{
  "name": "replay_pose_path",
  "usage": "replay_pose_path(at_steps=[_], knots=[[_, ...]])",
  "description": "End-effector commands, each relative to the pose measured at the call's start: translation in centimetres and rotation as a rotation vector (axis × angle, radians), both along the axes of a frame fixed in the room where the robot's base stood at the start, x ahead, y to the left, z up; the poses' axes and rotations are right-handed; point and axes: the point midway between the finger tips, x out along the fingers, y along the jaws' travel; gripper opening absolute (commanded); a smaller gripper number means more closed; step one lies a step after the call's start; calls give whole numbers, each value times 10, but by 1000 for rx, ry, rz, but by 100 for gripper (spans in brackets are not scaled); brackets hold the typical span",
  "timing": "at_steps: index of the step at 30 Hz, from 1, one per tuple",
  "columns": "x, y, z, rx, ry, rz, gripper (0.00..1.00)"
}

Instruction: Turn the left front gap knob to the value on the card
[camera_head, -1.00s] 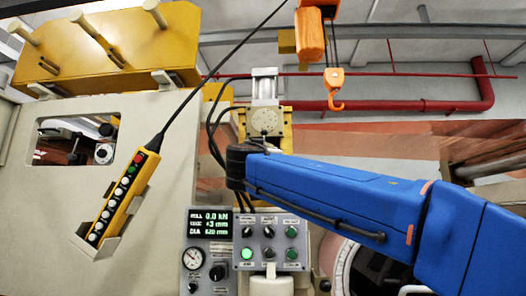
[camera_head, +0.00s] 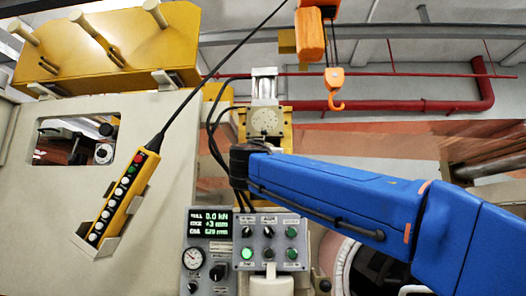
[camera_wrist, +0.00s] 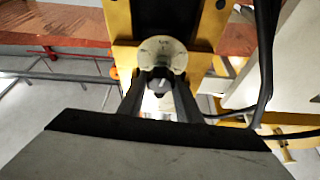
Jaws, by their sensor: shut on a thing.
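In the wrist view my gripper (camera_wrist: 161,98) has its two dark fingers closed in on a small dark knob (camera_wrist: 161,84). The knob has a pale mark and sits in front of a round cream dial (camera_wrist: 163,50) on a yellow bracket. The fingers and gripper body hide part of the knob, and I cannot read a value there. In the head view my blue arm reaches left to a black wrist joint; the fingers are not clear there. I cannot make out a card in either view.
A grey control panel (camera_head: 270,228) with a green-lit display (camera_head: 209,221) stands below my wrist. A yellow button pendant (camera_head: 124,198) hangs at left. Black cables (camera_head: 213,125) run close beside my wrist. An orange hook (camera_head: 336,90) hangs above my arm.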

Motion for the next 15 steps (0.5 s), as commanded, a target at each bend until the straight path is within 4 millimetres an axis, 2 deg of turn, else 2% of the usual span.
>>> replay_pose_path(at_steps=[15], knots=[[0,0,0,-405,14,0,9]])
